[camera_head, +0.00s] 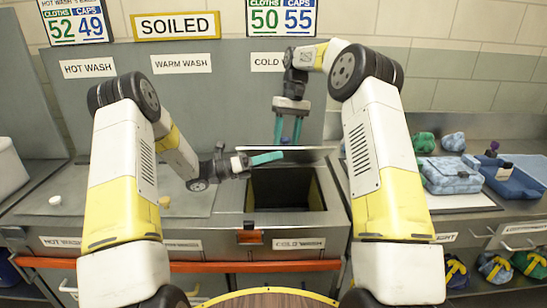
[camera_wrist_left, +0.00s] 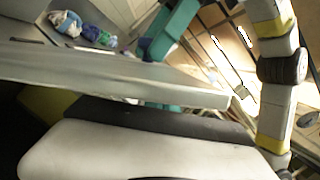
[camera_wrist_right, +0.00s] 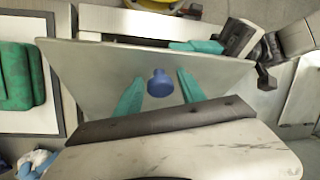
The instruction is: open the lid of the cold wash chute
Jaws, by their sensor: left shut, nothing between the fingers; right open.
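The cold wash chute shows a dark square opening (camera_head: 285,188) in the head view. Its lid (camera_head: 300,156) is raised, seen nearly edge-on at the back of the opening. In the right wrist view the lid (camera_wrist_right: 100,75) fills the middle and carries a blue knob (camera_wrist_right: 160,82). My right gripper (camera_head: 288,140) points down behind the lid; its open teal fingers (camera_wrist_right: 158,92) lie on either side of the knob in that view, with gaps. My left gripper (camera_head: 266,158) is shut and empty by the lid's left side, at the opening's upper left. Contact with the lid is unclear.
Hot wash lid with white knob (camera_head: 55,200) and warm wash lid with yellow knob (camera_head: 164,201) are closed on the left. Folded blue cloth (camera_head: 450,175) and a blue tray (camera_head: 515,180) lie on the right counter. An orange rail (camera_head: 230,266) runs along the front.

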